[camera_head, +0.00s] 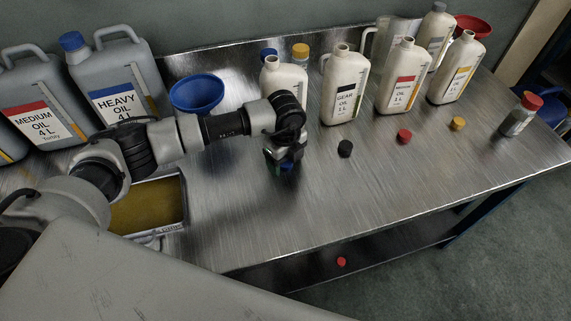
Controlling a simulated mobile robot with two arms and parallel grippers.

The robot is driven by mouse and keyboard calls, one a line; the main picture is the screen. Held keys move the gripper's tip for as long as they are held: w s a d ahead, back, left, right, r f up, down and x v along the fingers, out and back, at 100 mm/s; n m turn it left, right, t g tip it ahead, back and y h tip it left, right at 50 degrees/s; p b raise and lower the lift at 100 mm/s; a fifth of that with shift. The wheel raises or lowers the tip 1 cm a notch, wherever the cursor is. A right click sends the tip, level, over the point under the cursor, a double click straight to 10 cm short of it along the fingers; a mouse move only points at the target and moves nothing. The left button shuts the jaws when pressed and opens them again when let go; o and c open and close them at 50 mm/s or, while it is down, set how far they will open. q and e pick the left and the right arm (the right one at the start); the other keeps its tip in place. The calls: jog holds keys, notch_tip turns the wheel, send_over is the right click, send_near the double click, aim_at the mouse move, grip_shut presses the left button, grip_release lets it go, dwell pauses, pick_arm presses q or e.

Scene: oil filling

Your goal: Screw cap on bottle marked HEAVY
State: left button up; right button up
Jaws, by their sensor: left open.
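My left gripper (283,166) points down at the table in front of the arm's wrist, with its jaws open. A small blue cap (288,168) shows at the fingertips, on or just above the table; I cannot tell if the fingers touch it. A white bottle (275,72) stands upright behind my wrist, its label hidden by the arm, so its marking cannot be read. A large grey jug marked HEAVY OIL 4 L (115,78) stands at the back left with a blue cap on it. My right gripper is not in view.
White bottles marked with black (343,85), red (401,78) and yellow (456,70) stand uncapped in a row. Black (345,149), red (404,136) and yellow (457,124) caps lie before them. A blue funnel (196,93) and an oil tray (182,205) are left. The front right table is clear.

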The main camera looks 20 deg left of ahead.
pick_arm(q)
jog(key=shift+c, duration=0.3)
jog(key=c, duration=0.9)
jog(key=shift+c, duration=0.2)
jog(key=shift+r, duration=0.1)
notch_tip(320, 180, up, 18)
jog(key=p, duration=1.3)
